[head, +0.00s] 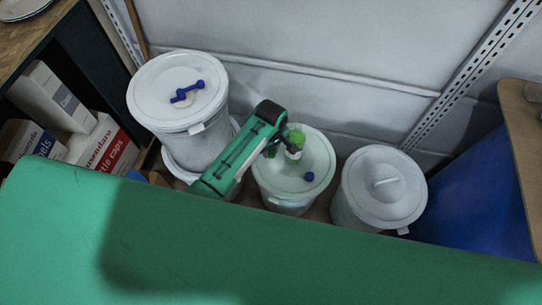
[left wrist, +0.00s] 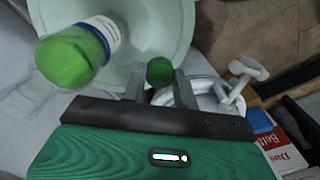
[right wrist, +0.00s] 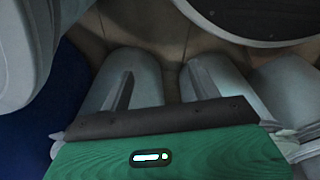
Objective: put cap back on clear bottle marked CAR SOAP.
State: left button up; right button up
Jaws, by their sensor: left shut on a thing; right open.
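The clear bottle (head: 294,148) holds green liquid and carries a pale label, too small to read. It stands on the pale greenish middle drum (head: 276,177). In the left wrist view the bottle (left wrist: 75,55) is at upper left, with a white and blue label. My left gripper (left wrist: 159,84) is shut on a small round green cap (left wrist: 159,71), held to the right of the bottle and apart from it in that view. In the head view my left gripper (head: 280,140) is just left of the bottle; the cap is not clear there. My right gripper (right wrist: 157,84) is open and empty.
A white drum with a blue handle (head: 187,92) stands to the left, and a lidded grey drum (head: 383,188) to the right. A small blue piece (head: 309,176) lies on the middle drum. Boxes (head: 98,146) fill a shelf at left. A wall stands close behind.

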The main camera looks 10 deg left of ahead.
aim_at(271, 152)
pick_arm(q)
notch_tip(271, 152, up, 7)
jog(key=shift+f+p, duration=0.1)
jog(key=shift+p, duration=0.25)
pick_arm(e)
jog(key=f, duration=0.1)
jog(key=s, duration=0.1)
jog(key=f, duration=0.1)
jog(key=shift+s+d+f, duration=0.25)
jog(key=shift+d+f, duration=0.05)
jog(key=shift+d, duration=0.05)
jog(key=shift+o, duration=0.3)
